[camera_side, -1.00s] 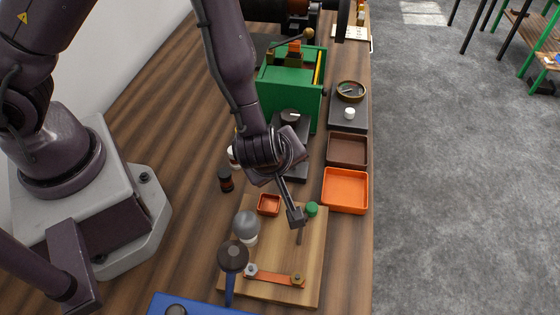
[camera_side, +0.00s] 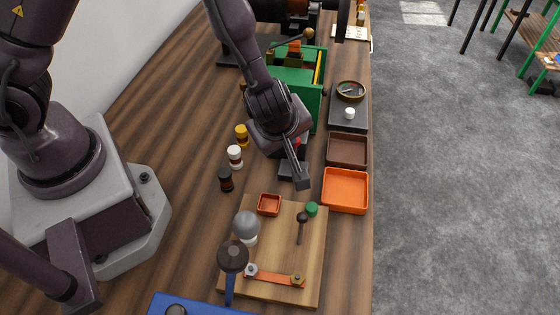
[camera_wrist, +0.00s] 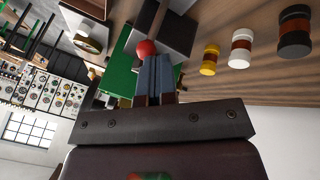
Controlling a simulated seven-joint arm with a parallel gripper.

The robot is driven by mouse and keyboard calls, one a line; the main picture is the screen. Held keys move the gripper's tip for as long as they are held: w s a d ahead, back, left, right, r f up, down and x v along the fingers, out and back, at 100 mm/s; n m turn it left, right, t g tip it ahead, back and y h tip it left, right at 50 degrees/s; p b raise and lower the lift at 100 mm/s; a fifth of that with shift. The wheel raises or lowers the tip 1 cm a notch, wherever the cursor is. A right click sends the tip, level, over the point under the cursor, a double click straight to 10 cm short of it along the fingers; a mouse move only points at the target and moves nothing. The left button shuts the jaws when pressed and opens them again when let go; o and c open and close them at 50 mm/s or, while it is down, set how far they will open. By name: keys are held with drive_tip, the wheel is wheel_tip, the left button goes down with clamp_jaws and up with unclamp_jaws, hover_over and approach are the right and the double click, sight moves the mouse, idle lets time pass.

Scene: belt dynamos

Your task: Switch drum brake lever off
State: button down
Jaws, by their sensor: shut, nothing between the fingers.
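My gripper (camera_side: 301,184) is shut and empty, pointing down above the bench beside a dark block (camera_side: 284,171). A red ball knob (camera_wrist: 146,48) shows just beyond my fingertips (camera_wrist: 156,60) in the wrist view; in the side view (camera_side: 297,142) it is mostly behind my wrist. Whether they touch is unclear. A black-knobbed lever (camera_side: 302,219) stands on the wooden board (camera_side: 312,270). A brass-knobbed lever (camera_side: 308,33) rises over the green box (camera_side: 305,84), near the dark drum machine (camera_side: 298,12). I cannot tell which one is the drum brake lever.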

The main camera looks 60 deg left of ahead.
drive_tip(key=shift+w+a, duration=0.5)
drive_tip(key=shift+a, duration=0.05)
drive_tip(key=shift+r, duration=0.1)
drive_tip(key=shift+r, duration=0.7)
drive_tip(key=shift+s, duration=0.1)
drive_tip(key=s+a+r, duration=0.1)
drive_tip(key=s+r, duration=0.2)
drive_tip(key=r, duration=0.9)
drive_tip(key=shift+a, duration=0.2)
drive_tip(key=shift+f, duration=0.1)
